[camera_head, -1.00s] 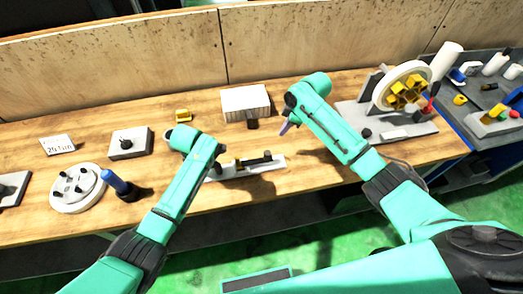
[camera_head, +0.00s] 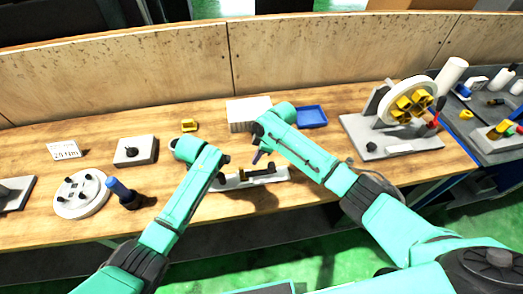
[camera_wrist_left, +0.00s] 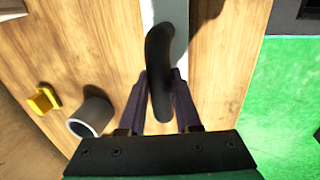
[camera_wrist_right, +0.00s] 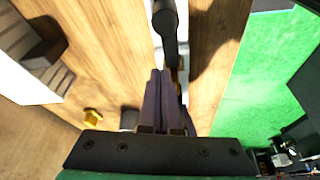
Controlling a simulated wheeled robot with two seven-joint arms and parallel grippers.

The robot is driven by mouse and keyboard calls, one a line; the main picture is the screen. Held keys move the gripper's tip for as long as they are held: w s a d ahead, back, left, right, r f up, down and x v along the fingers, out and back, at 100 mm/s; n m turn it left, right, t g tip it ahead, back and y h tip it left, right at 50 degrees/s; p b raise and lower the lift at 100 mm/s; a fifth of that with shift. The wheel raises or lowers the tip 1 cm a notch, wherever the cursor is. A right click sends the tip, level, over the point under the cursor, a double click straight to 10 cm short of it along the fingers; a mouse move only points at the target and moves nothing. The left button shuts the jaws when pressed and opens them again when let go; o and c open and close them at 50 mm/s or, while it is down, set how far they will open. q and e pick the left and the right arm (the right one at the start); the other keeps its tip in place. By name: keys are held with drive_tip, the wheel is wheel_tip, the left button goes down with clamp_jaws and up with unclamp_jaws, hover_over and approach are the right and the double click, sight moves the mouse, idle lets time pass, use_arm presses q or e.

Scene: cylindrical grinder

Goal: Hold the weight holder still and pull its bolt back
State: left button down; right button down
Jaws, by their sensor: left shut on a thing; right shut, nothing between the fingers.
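The weight holder (camera_head: 272,177) is a long pale base with black parts, lying on the wooden bench between my arms. My left gripper (camera_head: 218,182) is at its left end. In the left wrist view its fingers (camera_wrist_left: 160,92) are shut on the holder's black curved handle (camera_wrist_left: 162,55). My right gripper (camera_head: 257,157) is shut and empty, just above the holder's middle. In the right wrist view its fingers (camera_wrist_right: 160,75) are together, close to a black round-ended bar (camera_wrist_right: 168,30), which I take for the bolt. I cannot tell whether they touch it.
A pale block (camera_head: 248,113) and a blue tray (camera_head: 311,117) stand behind the holder. A grey machine base with a white wheel (camera_head: 388,108) is at the right. The front bench edge is near.

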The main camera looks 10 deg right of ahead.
sight(264, 170)
drive_tip(key=shift+x, duration=1.1)
drive_tip(key=d, duration=0.1)
drive_tip(key=s+d, duration=0.1)
drive_tip(key=d, duration=0.1)
drive_tip(key=shift+d+f, duration=0.15)
drive_tip(key=shift+f, duration=0.05)
drive_tip(key=shift+d, duration=0.3)
use_arm(q)
drive_tip(key=shift+a, duration=0.1)
use_arm(e)
drive_tip(key=shift+d, duration=2.65)
